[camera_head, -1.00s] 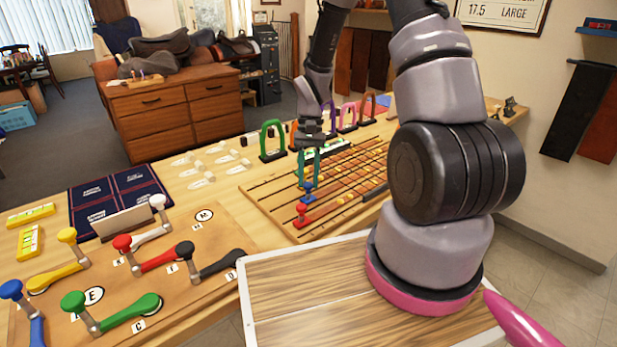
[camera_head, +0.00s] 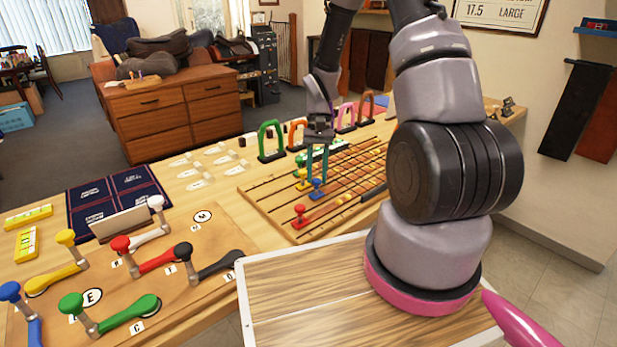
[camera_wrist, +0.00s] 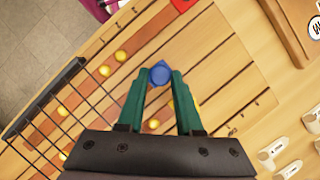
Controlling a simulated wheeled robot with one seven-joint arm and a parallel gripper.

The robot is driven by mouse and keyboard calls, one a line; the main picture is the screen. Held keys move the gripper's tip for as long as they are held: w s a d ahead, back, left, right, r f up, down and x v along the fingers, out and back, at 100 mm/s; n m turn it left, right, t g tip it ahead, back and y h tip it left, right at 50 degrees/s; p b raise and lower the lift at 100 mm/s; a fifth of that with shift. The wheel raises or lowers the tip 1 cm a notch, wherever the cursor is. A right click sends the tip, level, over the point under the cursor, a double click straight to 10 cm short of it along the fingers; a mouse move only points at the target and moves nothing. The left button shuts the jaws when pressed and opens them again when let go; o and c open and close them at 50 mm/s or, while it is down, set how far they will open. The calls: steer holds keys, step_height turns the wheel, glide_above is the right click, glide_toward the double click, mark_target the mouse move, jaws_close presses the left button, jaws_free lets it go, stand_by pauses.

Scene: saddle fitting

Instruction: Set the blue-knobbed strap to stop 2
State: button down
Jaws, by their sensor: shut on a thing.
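The blue knob (camera_wrist: 160,73) of the strap sits between the green fingertips of my gripper (camera_wrist: 158,80) in the wrist view, and the fingers are shut on it. In the head view the blue knob (camera_head: 317,184) is below my gripper (camera_head: 321,178), over the slotted wooden board (camera_head: 268,199). The strap under the knob is largely hidden by the fingers. The stop marks are too small to read.
A red knob (camera_head: 299,210) stands nearer on the board and a yellow knob (camera_head: 302,176) just beyond the blue one. A black rack with bars (camera_wrist: 45,105) borders the board. Coloured arches (camera_head: 270,138) stand behind. Coloured cranks (camera_head: 130,312) lie left.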

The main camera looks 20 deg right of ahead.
steer(key=c, duration=0.6)
jaws_free()
steer(key=v, duration=1)
steer(key=shift+w+d+r, duration=0.1)
steer(key=shift+w+r, duration=0.15)
steer(key=shift+r, duration=0.1)
steer(key=s+r+t, duration=0.3)
steer(key=r, duration=0.5)
steer(key=s+r+t, duration=0.2)
steer(key=s+r, duration=0.1)
steer(key=r, duration=0.6)
steer(key=s+r+t, duration=0.2)
steer(key=s+r, duration=0.1)
steer(key=s, duration=0.1)
steer(key=s+r+t, duration=0.2)
steer(key=s+r, duration=0.1)
steer(key=s, duration=0.1)
steer(key=s+a+r+t, duration=0.1)
steer(key=s+r+t, duration=0.1)
steer(key=s+r, duration=0.1)
steer(key=shift+s+a+r, duration=0.1)
steer(key=shift+s+r, duration=0.2)
steer(key=shift+s, duration=0.15)
